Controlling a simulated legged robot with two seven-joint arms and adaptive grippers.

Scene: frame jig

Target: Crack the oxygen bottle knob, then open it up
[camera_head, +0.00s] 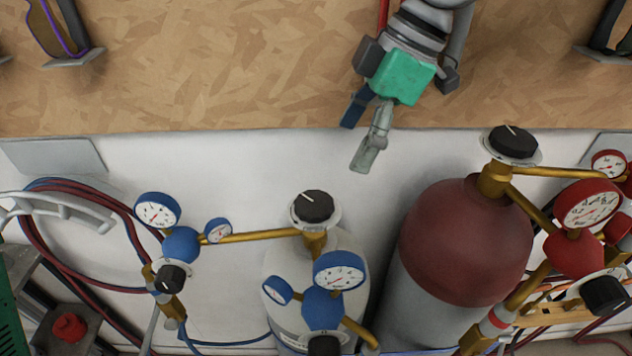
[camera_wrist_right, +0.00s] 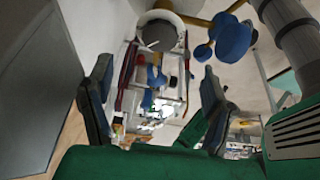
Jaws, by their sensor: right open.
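The pale bottle with blue gauges (camera_head: 285,250) stands at lower middle in the head view. Its black knob (camera_head: 312,206), with a white mark and a pale disc around it, sits on a brass neck. In the right wrist view, a dark round knob (camera_wrist_right: 157,36) with a pale disc shows beyond the fingers, above centre. My right gripper (camera_head: 357,136) hangs from the top in the head view, above and right of the pale bottle's knob and apart from it. Its fingers (camera_wrist_right: 155,80) are open with nothing between them. My left gripper is not in view.
A dark red bottle (camera_head: 465,240) with its own black knob (camera_head: 513,142) and red gauges (camera_head: 587,204) stands at right. A blue gauge (camera_head: 157,210) and coiled hoses (camera_head: 60,265) are at left. A wood-chip board (camera_head: 200,70) spans the top.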

